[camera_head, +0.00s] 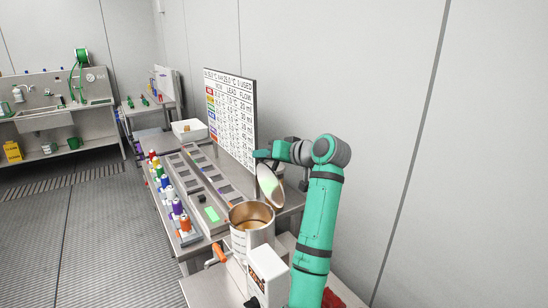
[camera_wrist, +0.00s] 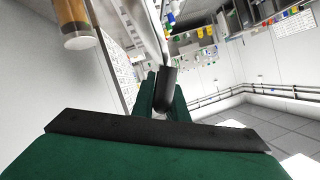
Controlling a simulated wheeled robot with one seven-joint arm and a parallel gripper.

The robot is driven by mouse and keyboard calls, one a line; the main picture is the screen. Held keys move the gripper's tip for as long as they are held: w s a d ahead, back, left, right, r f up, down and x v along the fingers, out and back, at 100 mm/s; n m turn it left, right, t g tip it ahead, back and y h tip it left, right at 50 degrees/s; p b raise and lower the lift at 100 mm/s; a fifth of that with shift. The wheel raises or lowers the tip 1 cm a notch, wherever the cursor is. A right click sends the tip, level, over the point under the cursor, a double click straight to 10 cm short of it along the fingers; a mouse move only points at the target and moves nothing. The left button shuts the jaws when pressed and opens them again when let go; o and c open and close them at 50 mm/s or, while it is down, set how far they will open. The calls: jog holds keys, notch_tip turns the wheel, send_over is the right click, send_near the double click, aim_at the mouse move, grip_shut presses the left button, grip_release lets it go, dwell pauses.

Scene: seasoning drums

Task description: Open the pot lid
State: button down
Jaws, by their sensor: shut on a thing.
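The pot (camera_head: 246,240) is a pale drum with a tan inside, standing at the front end of the bench. Its top is open and I see into it. The round lid (camera_head: 271,186) is steeply tilted above the pot's back right rim, its pale greenish face showing. My gripper (camera_head: 263,155) is at the lid's upper part. In the wrist view my green fingers (camera_wrist: 166,98) are shut on a black handle (camera_wrist: 167,88), with the lid's thin pale edge (camera_wrist: 153,28) beyond it. Whether the lid still touches the pot's rim I cannot tell.
A white box-shaped machine (camera_head: 268,274) stands in front of the pot. Several coloured bottles (camera_head: 167,190) line the bench's left edge beside a tray of dark compartments (camera_head: 195,176). A chart board (camera_head: 231,116) stands behind. The floor (camera_head: 80,220) at left is clear.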

jog(key=shift+w+d, duration=0.15)
jog(key=shift+d, duration=0.15)
jog(key=c, duration=1.8)
grip_release()
jog(key=shift+o, duration=0.2)
jog(key=v, duration=1)
jog(key=shift+s+d, duration=0.25)
jog(key=shift+w+r, duration=0.1)
